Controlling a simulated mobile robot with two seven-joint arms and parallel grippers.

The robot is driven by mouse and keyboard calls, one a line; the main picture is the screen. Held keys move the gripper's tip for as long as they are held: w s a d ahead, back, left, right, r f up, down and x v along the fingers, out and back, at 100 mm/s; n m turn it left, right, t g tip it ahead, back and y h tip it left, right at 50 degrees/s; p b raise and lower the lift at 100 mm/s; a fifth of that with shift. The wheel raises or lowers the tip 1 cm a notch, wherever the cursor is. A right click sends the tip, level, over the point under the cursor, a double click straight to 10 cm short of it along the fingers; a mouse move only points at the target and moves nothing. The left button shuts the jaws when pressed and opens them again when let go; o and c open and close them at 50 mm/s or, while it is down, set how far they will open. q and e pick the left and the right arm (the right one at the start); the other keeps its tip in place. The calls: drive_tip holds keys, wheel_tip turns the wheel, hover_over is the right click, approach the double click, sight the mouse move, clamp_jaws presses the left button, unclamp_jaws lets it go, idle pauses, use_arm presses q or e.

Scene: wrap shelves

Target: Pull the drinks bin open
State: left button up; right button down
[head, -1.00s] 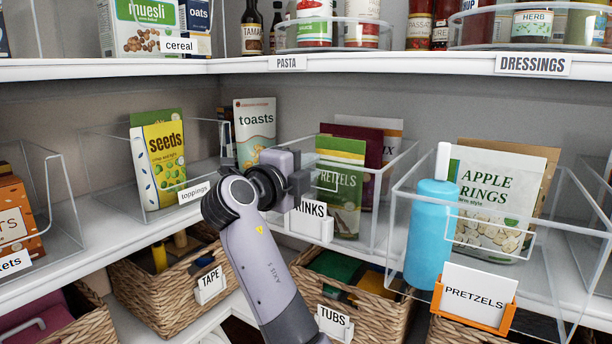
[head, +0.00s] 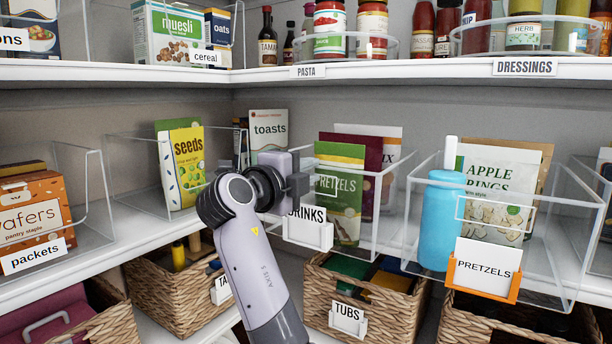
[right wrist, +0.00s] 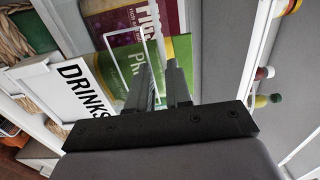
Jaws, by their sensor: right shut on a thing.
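The drinks bin (head: 372,232) is a clear open bin on the middle shelf with a white DRINKS card (head: 308,228) on its front. It holds a green pretzels bag (head: 347,205), a maroon pack (head: 371,156) and a pale pack behind. My right gripper (head: 298,182) is at the bin's front, just above the card, and covers part of it. In the right wrist view, its fingers (right wrist: 165,85) are closed on the bin's handle loop (right wrist: 118,38), beside the DRINKS card. My left gripper is not in view.
To the right stands another clear bin (head: 571,285) with a blue bottle (head: 441,222) at its left side. To the left is the toppings bin (head: 128,178) with a seeds bag (head: 184,165). Wicker baskets (head: 378,318) stand below. The upper shelf edge (head: 400,72) runs above.

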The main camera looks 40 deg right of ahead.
drive_tip(key=shift+a, duration=0.15)
idle(0.3)
drive_tip(key=c, duration=1)
unclamp_jaws()
drive_tip(key=shift+c, duration=0.2)
drive_tip(key=v, duration=0.7)
